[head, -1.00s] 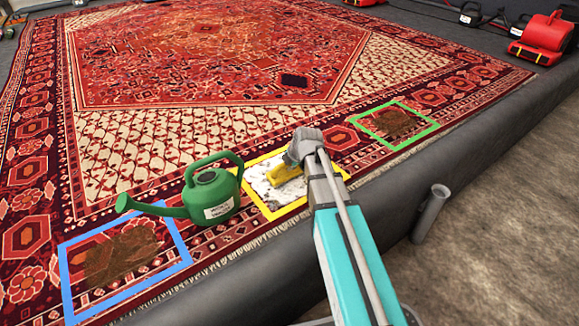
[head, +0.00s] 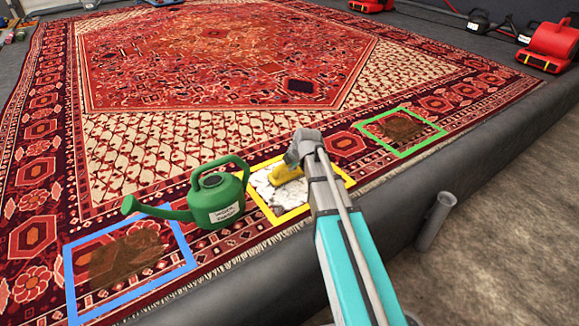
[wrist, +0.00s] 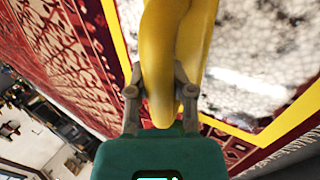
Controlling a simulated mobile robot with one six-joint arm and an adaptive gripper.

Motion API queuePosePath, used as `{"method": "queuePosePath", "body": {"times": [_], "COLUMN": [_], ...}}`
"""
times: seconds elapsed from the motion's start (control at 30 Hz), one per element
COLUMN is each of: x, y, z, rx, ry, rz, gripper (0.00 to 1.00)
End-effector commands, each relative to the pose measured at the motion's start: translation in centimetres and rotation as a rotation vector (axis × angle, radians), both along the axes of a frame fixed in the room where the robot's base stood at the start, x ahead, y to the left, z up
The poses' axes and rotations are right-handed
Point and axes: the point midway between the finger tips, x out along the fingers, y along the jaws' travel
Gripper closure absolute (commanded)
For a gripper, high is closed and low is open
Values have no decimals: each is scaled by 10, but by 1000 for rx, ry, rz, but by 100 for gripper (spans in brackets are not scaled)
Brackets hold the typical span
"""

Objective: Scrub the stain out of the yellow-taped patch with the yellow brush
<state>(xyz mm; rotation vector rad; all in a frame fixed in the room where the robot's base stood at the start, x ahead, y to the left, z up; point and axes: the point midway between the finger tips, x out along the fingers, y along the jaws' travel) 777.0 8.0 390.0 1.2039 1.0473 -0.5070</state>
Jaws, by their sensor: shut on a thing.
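The yellow-taped patch (head: 262,203) lies near the rug's front edge, partly behind my arm. White foam (head: 283,192) covers the visible inside of it, so I cannot see any stain there. My gripper (head: 297,160) is over the patch, shut on the yellow brush (head: 287,175). The brush is down at the foam; its bristles are hidden. In the wrist view the fingers (wrist: 160,95) clasp the yellow handle (wrist: 158,60) from both sides, with foam (wrist: 255,60) and yellow tape (wrist: 290,120) to its right.
A green watering can (head: 215,200) stands just left of the yellow patch. A blue-taped patch (head: 70,285) and a green-taped patch (head: 400,153) each frame a brown stain. Red blowers (head: 548,45) stand at the back right.

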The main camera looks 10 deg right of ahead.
Motion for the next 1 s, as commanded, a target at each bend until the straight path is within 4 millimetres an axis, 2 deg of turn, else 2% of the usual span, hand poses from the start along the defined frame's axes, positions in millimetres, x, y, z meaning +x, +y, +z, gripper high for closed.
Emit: {"method": "queuePosePath", "body": {"times": [0.4,1.0], "x": [25,31], "y": [10,13], "z": [0,0], "rx": [0,0], "ry": [-1,0], "rz": [1,0], "gripper": [100,100]}}
